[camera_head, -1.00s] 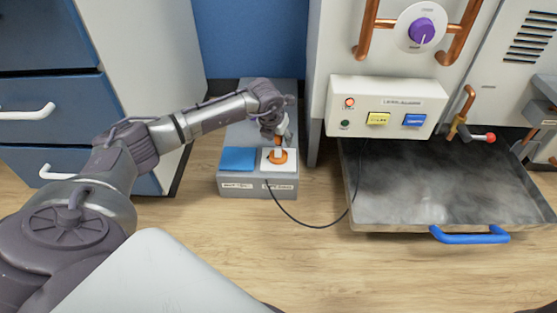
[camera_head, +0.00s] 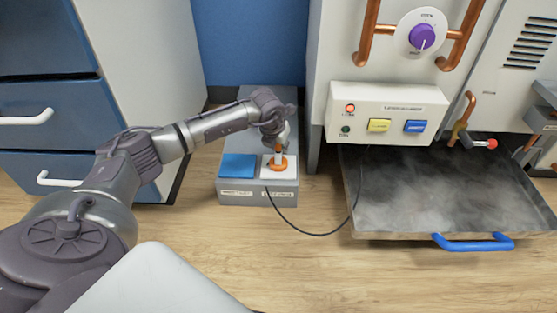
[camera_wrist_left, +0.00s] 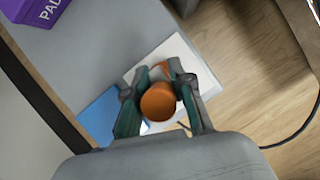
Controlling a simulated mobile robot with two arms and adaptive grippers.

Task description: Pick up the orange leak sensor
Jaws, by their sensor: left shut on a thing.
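The orange leak sensor (camera_head: 278,163) stands on the white pad (camera_head: 290,172) on top of a low grey box, with a black cable running from the box's area. My left gripper (camera_head: 277,147) comes down over it from above. In the left wrist view the sensor's round orange top (camera_wrist_left: 158,101) sits between the two fingers of my left gripper (camera_wrist_left: 160,108), which are shut on it. The sensor's lower part is mostly hidden there. My right gripper is in neither view.
A blue pad (camera_head: 238,166) lies left of the white one on the grey box (camera_head: 232,196). The black cable (camera_head: 310,233) loops over the floor to a misty metal tray (camera_head: 420,190) with a blue handle (camera_head: 473,242). A control panel (camera_head: 385,115) stands above the tray. Blue drawers (camera_head: 50,100) are at left.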

